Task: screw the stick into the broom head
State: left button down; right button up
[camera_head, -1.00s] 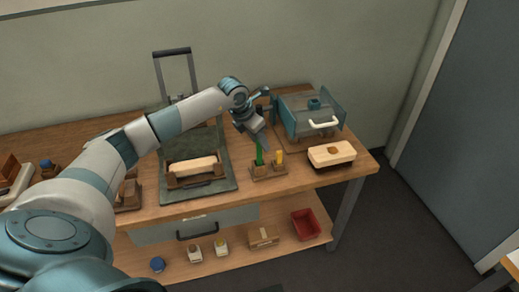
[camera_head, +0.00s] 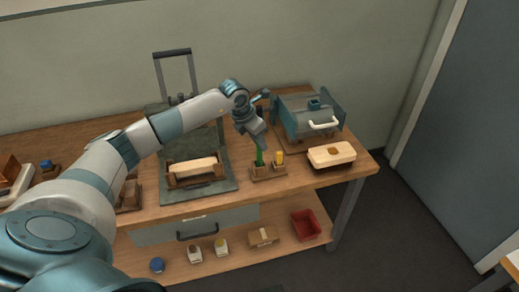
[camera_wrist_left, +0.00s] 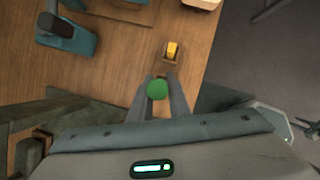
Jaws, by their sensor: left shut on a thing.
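A green stick (camera_head: 259,157) stands upright in a small wooden holder (camera_head: 268,173) near the table's front edge. A yellow stick (camera_head: 278,157) stands beside it on the right. My left gripper (camera_wrist_left: 158,92) reaches down from above and is shut on the green stick, whose round top shows between the fingers in the left wrist view (camera_wrist_left: 157,89). A pale block with a brown spot on top (camera_head: 331,154), perhaps the broom head, lies at the table's right end, apart from the gripper. Another pale block (camera_head: 194,166) rests in a wooden cradle to the left. My right gripper is out of view.
A blue-grey machine with a white handle (camera_head: 322,125) stands behind and right of the holder. A dark mat (camera_head: 222,183) and a tall metal frame (camera_head: 174,70) are to the left. The lower shelf holds a red bin (camera_head: 305,224) and small bottles.

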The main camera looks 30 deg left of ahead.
pick_arm(q)
jog(key=shift+r, duration=0.1)
notch_tip(320, 180, up, 9)
jog(key=b, duration=0.3)
jog(key=shift+f, duration=0.2)
jog(key=shift+r+b, duration=0.3)
jog(key=shift+r, duration=0.35)
